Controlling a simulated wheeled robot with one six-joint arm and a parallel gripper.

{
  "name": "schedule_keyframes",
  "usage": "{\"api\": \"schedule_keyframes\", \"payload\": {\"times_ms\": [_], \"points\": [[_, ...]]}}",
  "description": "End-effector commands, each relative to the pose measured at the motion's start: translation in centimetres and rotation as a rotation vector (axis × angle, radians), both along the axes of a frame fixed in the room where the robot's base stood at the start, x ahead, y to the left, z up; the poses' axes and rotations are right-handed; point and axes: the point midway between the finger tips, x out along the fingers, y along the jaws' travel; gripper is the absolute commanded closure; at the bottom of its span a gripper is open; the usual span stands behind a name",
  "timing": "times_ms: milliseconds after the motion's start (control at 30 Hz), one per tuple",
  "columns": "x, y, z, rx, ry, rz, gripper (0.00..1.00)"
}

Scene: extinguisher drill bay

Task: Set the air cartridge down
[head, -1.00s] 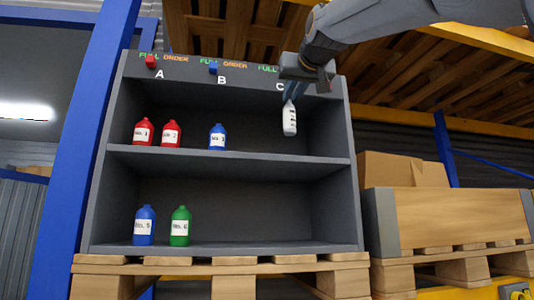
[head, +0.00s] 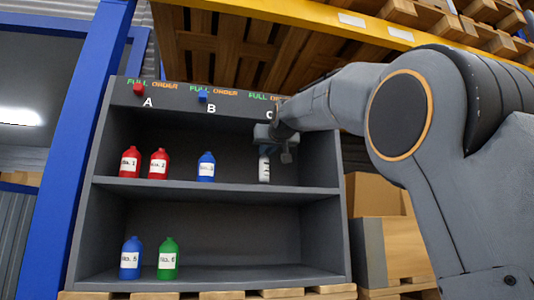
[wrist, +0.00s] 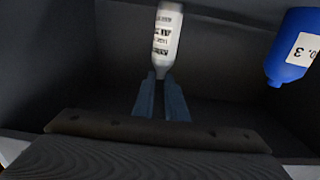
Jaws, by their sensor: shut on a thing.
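The air cartridge is a white bottle with a dark-printed label (head: 264,169). It hangs upright below my gripper (head: 266,149), at the upper shelf (head: 225,187) under the letter C. Its base is about level with the shelf surface; I cannot tell whether it touches. In the wrist view my gripper (wrist: 161,76) is shut on the neck end of the cartridge (wrist: 167,34). My gripper hides the cartridge's top in the head view and partly covers the letter C.
A blue bottle (head: 206,167), No. 3, stands left of the cartridge; it also shows in the wrist view (wrist: 292,48). Two red bottles (head: 130,162) (head: 158,164) stand further left. Blue (head: 131,258) and green (head: 168,259) bottles stand below. The shelf's right part is clear.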

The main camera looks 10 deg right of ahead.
Motion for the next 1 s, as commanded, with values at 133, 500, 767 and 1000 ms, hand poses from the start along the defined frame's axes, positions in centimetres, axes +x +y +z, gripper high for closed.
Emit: {"api": "schedule_keyframes", "payload": {"times_ms": [133,500,767,1000], "points": [[-0.2,0.0,-1.1,0.0,-0.001,0.0,1.0],[-0.2,0.0,-2.3,0.0,-0.004,0.0,1.0],[-0.2,0.0,-2.7,0.0,-0.002,0.0,0.83],[-0.2,0.0,-2.6,0.0,-0.002,0.0,0.69]]}}
